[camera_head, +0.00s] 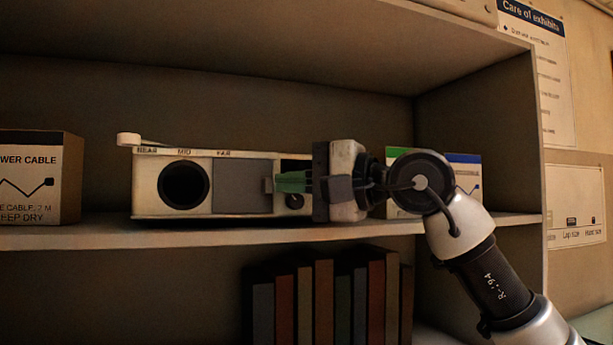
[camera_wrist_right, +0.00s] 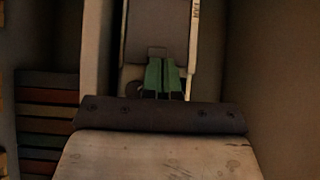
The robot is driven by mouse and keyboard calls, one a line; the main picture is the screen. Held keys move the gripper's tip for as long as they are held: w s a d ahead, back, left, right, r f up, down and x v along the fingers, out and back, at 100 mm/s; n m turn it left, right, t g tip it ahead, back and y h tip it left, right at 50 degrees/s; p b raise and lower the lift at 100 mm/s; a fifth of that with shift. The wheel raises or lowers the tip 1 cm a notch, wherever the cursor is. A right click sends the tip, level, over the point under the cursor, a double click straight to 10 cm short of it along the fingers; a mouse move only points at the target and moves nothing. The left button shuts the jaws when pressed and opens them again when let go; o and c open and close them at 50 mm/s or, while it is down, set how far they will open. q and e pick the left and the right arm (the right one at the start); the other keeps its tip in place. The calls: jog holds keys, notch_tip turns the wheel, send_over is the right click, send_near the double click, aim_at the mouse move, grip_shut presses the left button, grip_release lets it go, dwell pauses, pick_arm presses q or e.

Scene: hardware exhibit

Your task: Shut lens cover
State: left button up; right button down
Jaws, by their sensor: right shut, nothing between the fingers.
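A pale projector-like device (camera_head: 230,155) stands on the shelf. Its round dark lens (camera_head: 183,184) is uncovered at the left of its front. The grey flat lens cover (camera_head: 240,186) sits to the right of the lens, with a small tab (camera_head: 268,185) at its right edge. My right gripper (camera_head: 279,183), with green fingers, is shut and empty at the tab, coming from the right. In the right wrist view the cover (camera_wrist_right: 158,30) lies ahead of the shut green fingertips (camera_wrist_right: 158,63), which seem to touch the tab. My left gripper is out of view.
A power cable box (camera_head: 70,180) stands left on the same shelf board (camera_head: 90,237). A white box with green and blue (camera_head: 465,172) is behind my right wrist. Several books (camera_head: 325,300) stand below. The shelf's right wall (camera_head: 480,130) is close to my arm.

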aim_at(244, 185)
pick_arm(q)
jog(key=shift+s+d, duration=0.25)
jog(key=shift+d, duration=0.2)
pick_arm(e)
jog(key=a, duration=0.2)
jog(key=s+a+b, duration=0.1)
jog(key=a, duration=0.2)
jog(key=s+a, duration=0.1)
jog(key=a, duration=0.1)
jog(key=shift+s+a, duration=0.15)
jog(key=shift+s, duration=0.1)
jog(key=shift+s+a, duration=0.2)
jog(key=shift+w+d, duration=0.1)
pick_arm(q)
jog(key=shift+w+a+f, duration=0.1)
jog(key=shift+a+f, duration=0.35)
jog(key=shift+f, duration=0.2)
